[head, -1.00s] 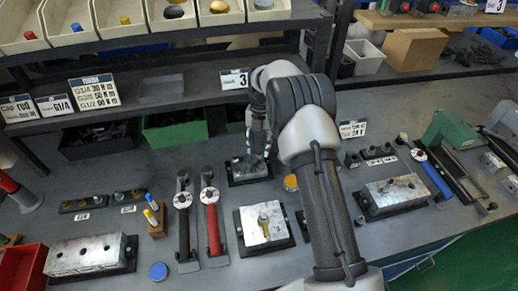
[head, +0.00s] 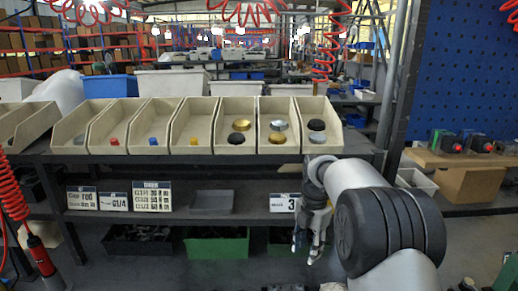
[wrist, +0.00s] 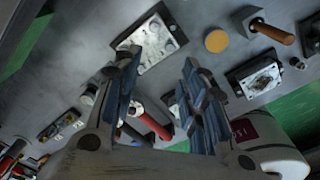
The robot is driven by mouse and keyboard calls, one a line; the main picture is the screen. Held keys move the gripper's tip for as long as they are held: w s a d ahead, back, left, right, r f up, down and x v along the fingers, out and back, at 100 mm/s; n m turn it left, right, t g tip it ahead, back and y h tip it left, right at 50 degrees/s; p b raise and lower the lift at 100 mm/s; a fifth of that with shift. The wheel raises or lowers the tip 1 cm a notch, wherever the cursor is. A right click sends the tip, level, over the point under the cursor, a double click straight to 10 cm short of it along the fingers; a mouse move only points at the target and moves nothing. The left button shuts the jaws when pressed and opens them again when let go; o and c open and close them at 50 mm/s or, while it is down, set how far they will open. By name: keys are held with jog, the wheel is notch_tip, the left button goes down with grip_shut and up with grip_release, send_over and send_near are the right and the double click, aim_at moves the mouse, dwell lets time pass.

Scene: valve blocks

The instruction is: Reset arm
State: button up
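My gripper (head: 306,248) hangs fingers-down in front of the lower shelf in the head view, right of the card marked 3 (head: 283,203). My arm reaches in from the lower right. In the wrist view my gripper (wrist: 158,85) has its two blue-grey fingers well apart, with nothing held between them. Below it on the bench lie a metal valve block on a dark plate (wrist: 150,42) and a smaller block on a plate (wrist: 256,77). A red-handled tool (wrist: 152,126) shows beyond the gap between the fingers.
Cream bins (head: 236,123) with coloured caps line the upper shelf. A small grey tray (head: 212,202) and label cards sit on the lower shelf, with a green bin (head: 217,244) beneath. An orange disc (wrist: 217,41) and a wooden handle (wrist: 272,31) are on the bench.

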jog(key=s+r+m+t, duration=0.2)
jog(key=s+r+m, duration=1.1)
jog(key=s, duration=0.4)
jog(key=s+f+m+t, duration=0.2)
jog(key=s+m, duration=1.1)
jog(key=s, duration=0.6)
jog(key=shift+s+a+f+t+h, duration=0.2)
jog(key=shift+t+h, duration=0.1)
jog(key=shift+t, duration=0.1)
